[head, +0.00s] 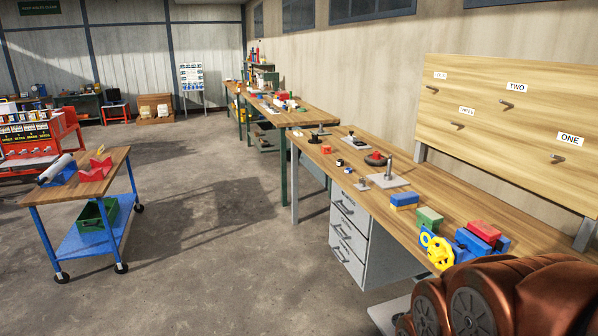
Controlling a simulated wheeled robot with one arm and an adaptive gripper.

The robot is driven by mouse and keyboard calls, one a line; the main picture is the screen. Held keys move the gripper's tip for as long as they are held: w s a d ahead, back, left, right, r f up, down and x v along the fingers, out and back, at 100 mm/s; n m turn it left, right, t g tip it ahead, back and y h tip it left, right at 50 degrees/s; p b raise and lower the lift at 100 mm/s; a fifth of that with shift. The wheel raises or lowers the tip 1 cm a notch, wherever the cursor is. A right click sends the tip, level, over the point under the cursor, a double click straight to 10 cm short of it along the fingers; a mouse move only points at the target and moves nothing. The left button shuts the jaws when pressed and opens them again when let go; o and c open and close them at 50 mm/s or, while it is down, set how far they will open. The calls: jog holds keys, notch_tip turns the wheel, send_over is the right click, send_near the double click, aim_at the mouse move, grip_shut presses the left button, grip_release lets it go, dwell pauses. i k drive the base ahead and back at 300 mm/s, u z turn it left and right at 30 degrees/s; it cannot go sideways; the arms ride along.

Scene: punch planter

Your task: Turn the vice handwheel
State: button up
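The vice (470,240) is blue and stands at the front edge of the wooden workbench, at the lower right of the head view. Its yellow spoked handwheel (438,252) faces the aisle side, out past the bench edge. A red block (483,231) sits on or by the vice jaws. Copper-coloured links of my own arm fill the lower right corner, close to the vice in the picture. They may hide part of the bench and vice behind them. My gripper does not show, so its state and its distance to the handwheel cannot be seen.
On the workbench (342,172), a green block (429,218), a blue-and-yellow block (404,201) and a plate with a post (388,180) lie beyond the vice. Grey drawers (349,230) stand below. A blue cart (88,232) stands left; the floor (215,255) between is clear.

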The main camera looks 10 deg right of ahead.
aim_at(436, 255)
jog(key=u, duration=0.5)
jog(key=k, duration=0.6)
jog(key=u, duration=0.8)
jog(key=i, duration=1.25)
jog(key=z, duration=0.45)
